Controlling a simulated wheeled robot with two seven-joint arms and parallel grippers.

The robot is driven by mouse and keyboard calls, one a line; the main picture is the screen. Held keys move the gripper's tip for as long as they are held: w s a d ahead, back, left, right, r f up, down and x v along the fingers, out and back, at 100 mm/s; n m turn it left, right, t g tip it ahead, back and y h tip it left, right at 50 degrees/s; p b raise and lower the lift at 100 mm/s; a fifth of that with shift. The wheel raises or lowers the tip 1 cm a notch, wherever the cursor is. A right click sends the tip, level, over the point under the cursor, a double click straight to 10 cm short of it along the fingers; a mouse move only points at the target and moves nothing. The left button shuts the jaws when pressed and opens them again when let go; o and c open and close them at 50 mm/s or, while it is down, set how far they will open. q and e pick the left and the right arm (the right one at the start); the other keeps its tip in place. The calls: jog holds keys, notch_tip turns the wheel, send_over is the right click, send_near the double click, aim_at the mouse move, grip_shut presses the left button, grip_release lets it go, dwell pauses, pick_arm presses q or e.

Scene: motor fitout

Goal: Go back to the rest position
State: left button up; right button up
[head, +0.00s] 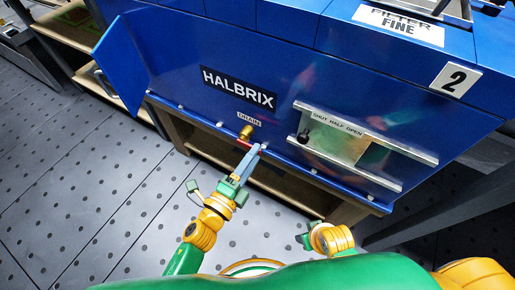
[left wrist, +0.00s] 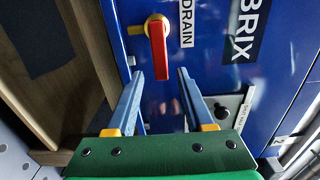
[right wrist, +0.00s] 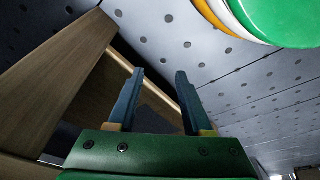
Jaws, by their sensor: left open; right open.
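My left gripper (head: 248,160) is just in front of the drain valve on the blue machine (head: 180,65). In the left wrist view the left gripper (left wrist: 160,85) is open and empty. The red drain handle (left wrist: 158,50) on its brass valve (left wrist: 157,22) lies ahead of the fingers, not between them. In the head view the brass valve (head: 246,131) shows just beyond the fingertips. My right gripper (head: 308,238) is low, near my body, partly hidden by its arm in the head view. In the right wrist view it (right wrist: 158,78) is open and empty, over the floor.
A wooden stand (head: 345,208) is under the machine. A SHUT HALF OPEN slide plate (head: 340,145) sits right of the drain. A blue flap (head: 120,65) sticks out at the left. A dark beam (head: 440,205) is at right. The dotted floor (head: 90,200) at left is clear.

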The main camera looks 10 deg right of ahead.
pick_arm(q)
jog(key=v, duration=0.4)
jog(key=shift+s+a, duration=0.1)
jog(key=shift+s, duration=0.05)
